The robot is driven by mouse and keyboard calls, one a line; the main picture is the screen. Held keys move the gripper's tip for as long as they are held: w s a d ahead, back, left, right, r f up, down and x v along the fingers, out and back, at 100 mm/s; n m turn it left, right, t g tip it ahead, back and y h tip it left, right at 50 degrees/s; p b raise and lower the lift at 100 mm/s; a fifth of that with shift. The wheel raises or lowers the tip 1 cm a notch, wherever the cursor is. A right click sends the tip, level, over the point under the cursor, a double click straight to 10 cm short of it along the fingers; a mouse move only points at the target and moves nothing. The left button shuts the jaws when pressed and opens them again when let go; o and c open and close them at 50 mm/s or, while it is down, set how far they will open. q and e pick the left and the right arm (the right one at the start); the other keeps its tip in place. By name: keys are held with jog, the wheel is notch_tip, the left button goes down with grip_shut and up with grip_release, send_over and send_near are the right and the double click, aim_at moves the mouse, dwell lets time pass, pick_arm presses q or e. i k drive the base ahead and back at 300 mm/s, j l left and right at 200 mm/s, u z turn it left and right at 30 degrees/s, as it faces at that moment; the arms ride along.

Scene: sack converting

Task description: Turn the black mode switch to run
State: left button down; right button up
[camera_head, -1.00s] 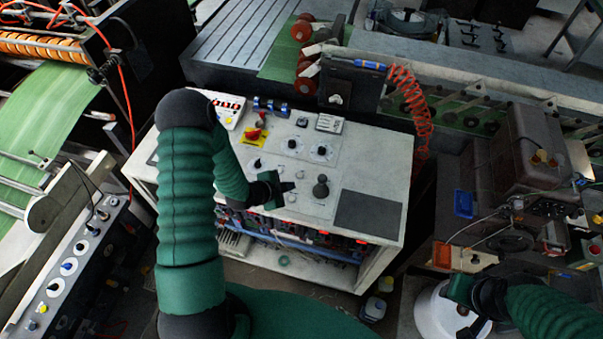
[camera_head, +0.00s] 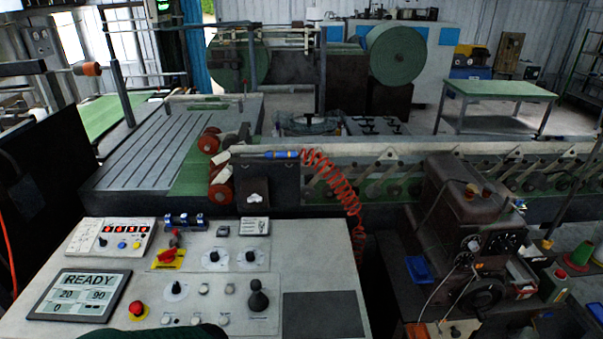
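The white control console (camera_head: 330,250) stands at the lower left, with its top panel in view. Several black knobs sit on it: one on a round white dial (camera_head: 214,257), another on a dial to its right (camera_head: 250,257), and a smaller one at the lower left (camera_head: 176,289). Their labels are too small to read, so I cannot tell which is the mode switch or where it points. A black ball-topped lever (camera_head: 258,297) stands to the right. Green parts of my arm show at the bottom edge; neither gripper is in view.
A display (camera_head: 80,295) reads READY. A red mushroom button (camera_head: 137,309) and a red switch on a yellow plate (camera_head: 168,258) are near the knobs. A coiled red hose (camera_head: 335,180) hangs behind the console. A brown machine (camera_head: 465,240) stands to the right.

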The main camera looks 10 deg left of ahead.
aim_at(176, 289)
jog(key=u, duration=1.35)
